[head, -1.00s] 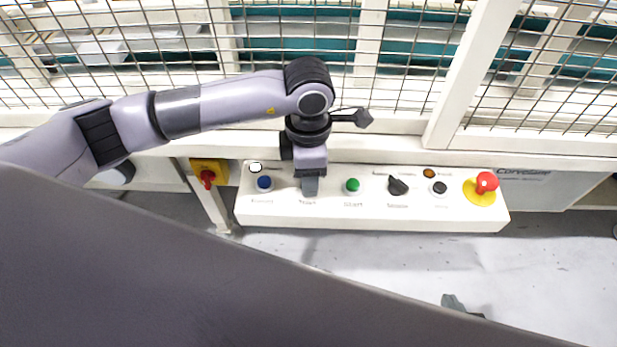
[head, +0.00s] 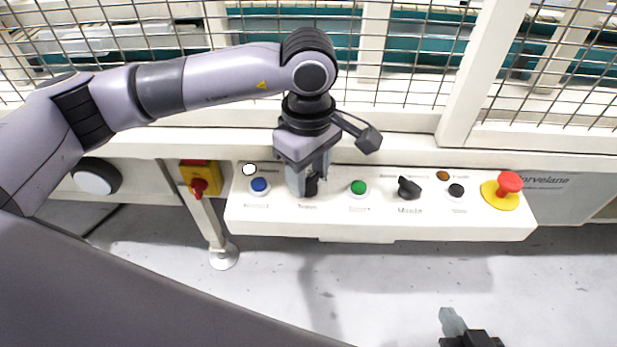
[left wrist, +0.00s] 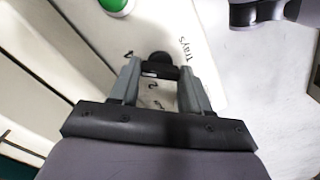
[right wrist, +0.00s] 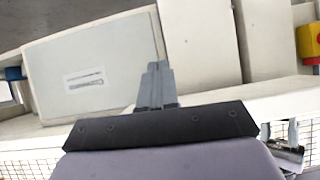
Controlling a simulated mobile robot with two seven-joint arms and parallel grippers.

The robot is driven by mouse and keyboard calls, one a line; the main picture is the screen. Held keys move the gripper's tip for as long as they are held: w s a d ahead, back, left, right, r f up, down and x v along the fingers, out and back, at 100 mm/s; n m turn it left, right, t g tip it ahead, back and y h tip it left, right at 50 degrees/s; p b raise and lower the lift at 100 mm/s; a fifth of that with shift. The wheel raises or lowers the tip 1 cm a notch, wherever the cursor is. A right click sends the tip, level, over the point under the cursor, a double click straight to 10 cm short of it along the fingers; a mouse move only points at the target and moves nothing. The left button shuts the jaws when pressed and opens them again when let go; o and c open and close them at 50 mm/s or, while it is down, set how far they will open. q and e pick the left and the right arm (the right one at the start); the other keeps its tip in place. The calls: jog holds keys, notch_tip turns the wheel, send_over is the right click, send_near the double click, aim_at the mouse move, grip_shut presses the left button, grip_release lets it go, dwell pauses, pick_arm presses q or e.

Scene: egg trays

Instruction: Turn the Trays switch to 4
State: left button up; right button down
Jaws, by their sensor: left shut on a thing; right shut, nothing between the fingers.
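The Trays switch (head: 312,187) is a black rotary knob on the white control panel, between the blue button and the green button. My left gripper (head: 307,188) is down at it, with its grey fingers on either side of the knob and shut on it. The left wrist view shows the black knob (left wrist: 159,66) between the fingertips, with the printed word Trays beside it. Small digits are printed around the knob, partly covered by the fingers; I cannot tell which one it points at. My right gripper (head: 452,322) is shut and empty, low in front of the panel.
The panel (head: 380,230) also carries a blue button (head: 260,185), a green button (head: 358,187), another black rotary switch (head: 409,187), a black button (head: 456,190) and a red emergency stop (head: 509,183). A yellow-and-red switch (head: 200,180) is at left. Wire fencing stands behind.

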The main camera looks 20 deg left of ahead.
aim_at(309, 178)
pick_arm(q)
jog(key=shift+m, duration=0.5)
jog(key=shift+r+b, duration=0.1)
jog(key=shift+b, duration=0.2)
pick_arm(e)
jog(key=shift+w+a+r, duration=0.1)
jog(key=shift+a+r, duration=0.05)
jog(key=shift+a, duration=0.2)
jog(key=shift+r, duration=0.15)
jog(key=shift+w, duration=0.1)
pick_arm(q)
jog(key=o, duration=1.1)
jog(key=shift+c, duration=0.2)
notch_tip(309, 178, up, 6)
jog(key=shift+r+p, duration=0.1)
jog(key=shift+p, duration=0.5)
jog(key=shift+r, duration=0.5)
pick_arm(e)
jog(key=shift+s+d+f, duration=0.35)
jog(key=shift+d+f, duration=0.1)
jog(key=shift+d, duration=0.15)
